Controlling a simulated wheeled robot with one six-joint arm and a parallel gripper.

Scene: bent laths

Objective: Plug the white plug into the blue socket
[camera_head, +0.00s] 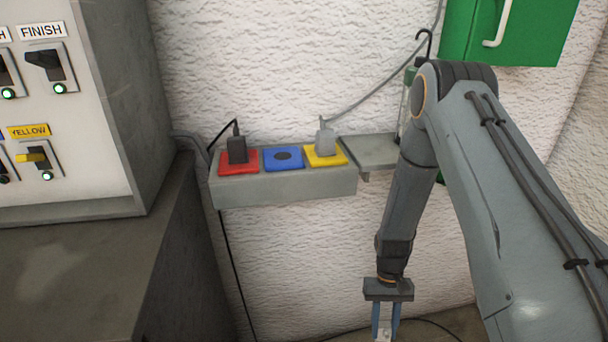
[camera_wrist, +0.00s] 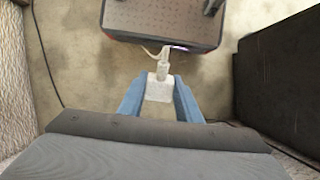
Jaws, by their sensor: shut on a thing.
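My gripper (camera_head: 385,322) hangs low at the bottom of the head view, in front of the wall and below the socket shelf. In the wrist view my gripper (camera_wrist: 160,98) has its blue fingers closed on the sides of a white plug (camera_wrist: 158,90). The plug's pale cord end points away from the gripper. In the head view only a bit of the plug shows between the fingers. The blue socket (camera_head: 284,158) is the middle one on the grey ledge (camera_head: 285,188). It is empty, with a dark round recess facing up.
A black plug (camera_head: 237,150) sits in the red socket (camera_head: 238,168), left of the blue one. A light grey plug (camera_head: 325,142) sits in the yellow socket (camera_head: 325,160), right of it. A switch cabinet (camera_head: 120,100) stands left. A green box (camera_head: 510,30) hangs upper right.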

